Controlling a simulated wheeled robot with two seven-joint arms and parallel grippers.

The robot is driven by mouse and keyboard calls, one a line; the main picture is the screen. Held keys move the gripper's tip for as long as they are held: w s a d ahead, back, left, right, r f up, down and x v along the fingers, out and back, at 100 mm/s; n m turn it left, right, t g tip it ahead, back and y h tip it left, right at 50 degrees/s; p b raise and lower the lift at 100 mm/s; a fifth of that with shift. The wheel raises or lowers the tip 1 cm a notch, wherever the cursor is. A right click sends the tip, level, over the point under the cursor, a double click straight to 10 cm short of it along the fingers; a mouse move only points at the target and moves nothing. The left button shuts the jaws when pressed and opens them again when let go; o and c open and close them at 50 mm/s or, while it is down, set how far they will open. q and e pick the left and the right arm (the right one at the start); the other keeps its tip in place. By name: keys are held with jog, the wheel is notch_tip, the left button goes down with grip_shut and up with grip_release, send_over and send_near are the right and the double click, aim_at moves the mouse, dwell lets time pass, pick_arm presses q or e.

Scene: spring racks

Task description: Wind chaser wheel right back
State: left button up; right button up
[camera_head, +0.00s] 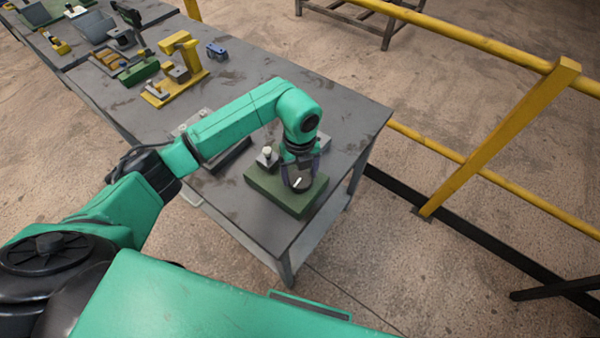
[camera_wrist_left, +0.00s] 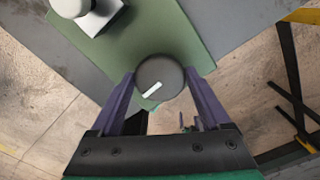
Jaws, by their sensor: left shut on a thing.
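A round dark wheel (camera_wrist_left: 158,78) with a white mark near its edge sits over a green block (camera_head: 262,187) at the near end of the grey table. In the left wrist view the fingers of my left gripper (camera_wrist_left: 160,86) stand on either side of the wheel and are shut on it. The white mark points to the lower left there. In the head view my left gripper (camera_head: 300,172) comes down from above onto the block and partly covers the wheel. My right gripper is not in view.
A grey piece with a pale round knob (camera_head: 267,154) stands on the same block beside the wheel. A yellow fixture (camera_head: 178,68) and a small blue item (camera_head: 217,51) lie further back on the table (camera_head: 345,105). A yellow railing (camera_head: 500,150) stands to the right.

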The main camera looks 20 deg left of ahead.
pick_arm(q)
jog(key=n, duration=0.4)
jog(key=shift+b, duration=0.35)
jog(key=n, duration=0.4)
jog(key=shift+a+r, duration=0.1)
jog(key=n, duration=0.3)
jog(key=shift+s+n, duration=0.15)
jog(key=shift+n, duration=2.15)
jog(key=o, duration=1.2)
jog(key=shift+s, duration=0.1)
